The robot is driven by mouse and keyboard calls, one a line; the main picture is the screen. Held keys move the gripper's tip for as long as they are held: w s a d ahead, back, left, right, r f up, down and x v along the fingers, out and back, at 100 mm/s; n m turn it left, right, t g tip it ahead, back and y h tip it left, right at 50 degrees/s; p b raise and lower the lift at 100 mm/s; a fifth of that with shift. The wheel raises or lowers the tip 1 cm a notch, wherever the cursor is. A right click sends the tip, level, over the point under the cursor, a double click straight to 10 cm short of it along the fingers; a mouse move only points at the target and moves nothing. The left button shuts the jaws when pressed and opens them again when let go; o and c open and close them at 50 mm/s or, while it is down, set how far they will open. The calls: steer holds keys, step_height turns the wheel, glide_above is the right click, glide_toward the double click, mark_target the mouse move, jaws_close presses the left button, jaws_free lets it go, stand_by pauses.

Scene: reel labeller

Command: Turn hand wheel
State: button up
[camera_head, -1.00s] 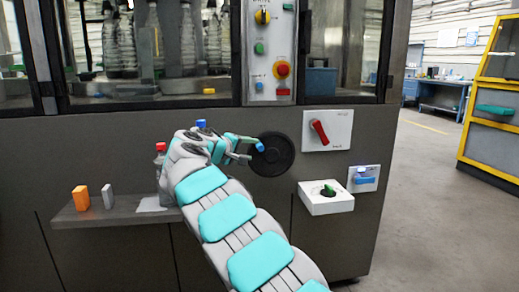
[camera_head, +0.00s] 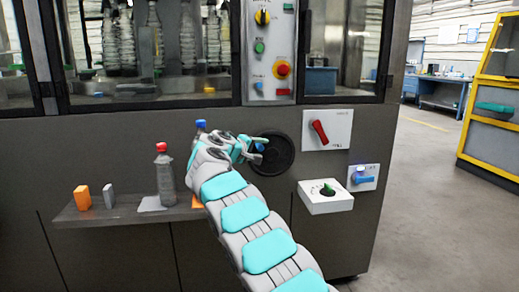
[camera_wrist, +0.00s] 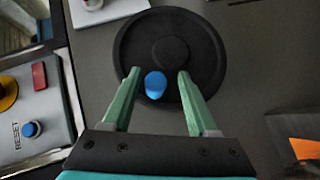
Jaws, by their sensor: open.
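The hand wheel is a black disc (camera_head: 281,153) on the dark front panel of the machine, with a blue knob (camera_head: 260,147) near its rim. In the wrist view the wheel (camera_wrist: 168,30) fills the upper middle, and the blue knob (camera_wrist: 155,85) stands between the fingers. My gripper (camera_head: 254,147) is in front of the left part of the wheel. In the wrist view my gripper (camera_wrist: 158,78) is open, one green finger on each side of the knob, with gaps showing on both sides. The arm hides part of the panel below.
A shelf (camera_head: 120,215) at left holds a grey bottle (camera_head: 164,175), an orange block (camera_head: 82,198) and a grey block (camera_head: 109,196).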

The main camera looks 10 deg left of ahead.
steer(key=c, duration=0.7)
steer(key=shift+f, duration=0.1)
jaws_close()
stand_by(0.6)
